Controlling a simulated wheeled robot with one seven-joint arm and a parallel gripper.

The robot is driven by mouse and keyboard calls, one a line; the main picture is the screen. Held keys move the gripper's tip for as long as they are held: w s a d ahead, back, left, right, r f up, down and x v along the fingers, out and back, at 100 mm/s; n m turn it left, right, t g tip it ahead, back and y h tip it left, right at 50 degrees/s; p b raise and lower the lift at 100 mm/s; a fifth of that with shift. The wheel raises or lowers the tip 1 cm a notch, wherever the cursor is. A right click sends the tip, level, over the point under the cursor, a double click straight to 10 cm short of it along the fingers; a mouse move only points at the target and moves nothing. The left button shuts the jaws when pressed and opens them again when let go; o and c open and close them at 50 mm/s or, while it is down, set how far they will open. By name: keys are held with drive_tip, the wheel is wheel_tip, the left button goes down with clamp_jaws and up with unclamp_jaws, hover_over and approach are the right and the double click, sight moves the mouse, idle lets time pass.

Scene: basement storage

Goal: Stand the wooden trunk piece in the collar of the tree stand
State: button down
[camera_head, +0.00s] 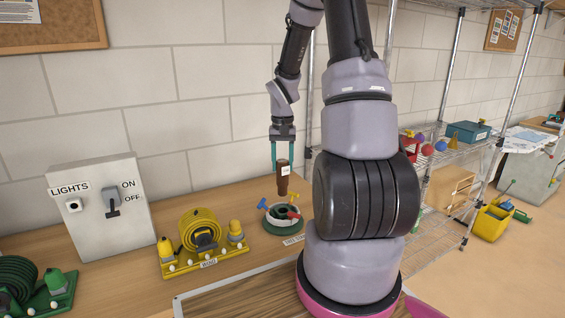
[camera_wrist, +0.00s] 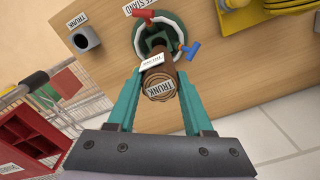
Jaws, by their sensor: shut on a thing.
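The wooden trunk piece (camera_head: 283,184) is brown and dark, with a white label on its side. My gripper (camera_head: 283,163) is shut on its upper part and holds it roughly upright over the tree stand (camera_head: 274,223).
A grey holder (camera_wrist: 86,38) labelled TRUNK stands beside the stand. A wire shelf (camera_head: 440,215) with a red crate (camera_wrist: 30,137) is at the right.

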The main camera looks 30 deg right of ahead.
drive_tip(key=shift+f, duration=2.6)
drive_tip(key=shift+f, duration=2.45)
drive_tip(key=shift+c, duration=1.1)
unclamp_jaws()
wheel_tip(320, 180, up, 11)
drive_tip(key=shift+f, duration=0.15)
wheel_tip(320, 180, up, 10)
drive_tip(key=t, duration=0.2)
hover_over(283, 190)
drive_tip(key=a, duration=0.2)
drive_tip(key=s+a+r+t, duration=0.2)
drive_tip(key=s+a+r, duration=0.35)
drive_tip(key=r, duration=0.35)
drive_tip(key=s+a+r+n+t+y, duration=0.1)
drive_tip(key=s+a+r+t+y, duration=0.1)
drive_tip(key=s+a+r, duration=0.3)
drive_tip(key=s+r+t, duration=0.1)
drive_tip(key=s+r, duration=0.3)
drive_tip(key=s, duration=0.3)
drive_tip(key=shift+s, duration=0.35)
